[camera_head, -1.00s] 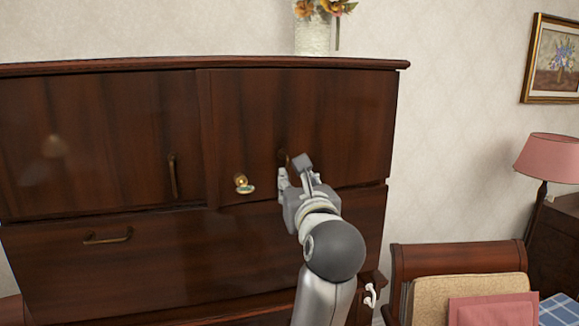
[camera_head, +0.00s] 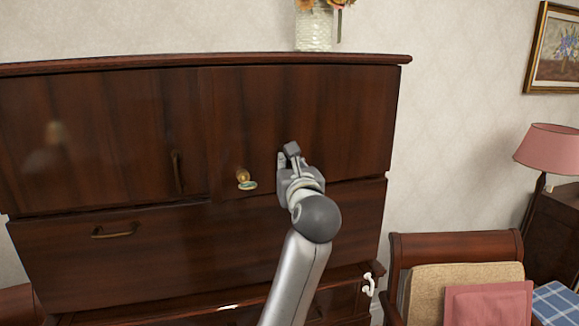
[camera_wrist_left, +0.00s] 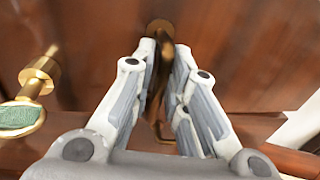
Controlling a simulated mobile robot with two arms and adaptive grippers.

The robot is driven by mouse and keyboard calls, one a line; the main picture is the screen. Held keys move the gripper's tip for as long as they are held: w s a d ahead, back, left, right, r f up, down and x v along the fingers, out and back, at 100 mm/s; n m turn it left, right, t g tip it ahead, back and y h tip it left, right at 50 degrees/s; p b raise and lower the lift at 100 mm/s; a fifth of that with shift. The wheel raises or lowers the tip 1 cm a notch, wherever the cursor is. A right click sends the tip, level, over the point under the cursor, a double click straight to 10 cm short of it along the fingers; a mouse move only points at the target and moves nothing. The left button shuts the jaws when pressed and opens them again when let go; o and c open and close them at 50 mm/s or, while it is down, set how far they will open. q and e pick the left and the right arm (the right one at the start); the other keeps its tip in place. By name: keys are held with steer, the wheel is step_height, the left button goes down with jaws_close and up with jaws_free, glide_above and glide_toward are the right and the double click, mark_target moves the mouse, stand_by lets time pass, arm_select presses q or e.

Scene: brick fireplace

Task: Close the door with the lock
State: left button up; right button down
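The dark wood cabinet's upper right door (camera_head: 345,110) carries a brass lock with a key and green tag (camera_head: 245,180) near its left edge. The door looks about flush with the front; a small gap cannot be ruled out. My left gripper (camera_head: 287,160) is at this door, right of the lock. In the left wrist view, its fingers (camera_wrist_left: 164,65) are close together on both sides of the door's brass handle (camera_wrist_left: 160,100), apparently shut on it. The lock and tag also show there (camera_wrist_left: 35,85) at left, clear of the fingers. My right gripper is not in view.
The upper left door (camera_head: 90,130) has a vertical handle, and a wide drawer (camera_head: 110,260) lies below. A flower vase (camera_head: 315,28) stands on the cabinet top. A chair with cushions (camera_head: 455,280) and a pink lamp (camera_head: 550,150) stand at right.

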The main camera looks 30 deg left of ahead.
arm_select(q)
jaws_close()
steer(key=shift+w, duration=0.1)
steer(key=a, duration=0.1)
steer(key=w+a, duration=0.2)
steer(key=shift+a+r, duration=0.2)
steer(key=shift+s+d+r, duration=0.1)
steer(key=shift+s+d, duration=0.05)
steer(key=shift+s, duration=0.05)
steer(key=shift+o, duration=1.5)
jaws_free()
steer(key=shift+w, duration=0.1)
steer(key=shift+o, duration=1.1)
steer(key=shift+w+a, duration=0.1)
steer(key=shift+a, duration=0.1)
steer(key=shift+d+f, duration=0.15)
steer(key=shift+f, duration=0.05)
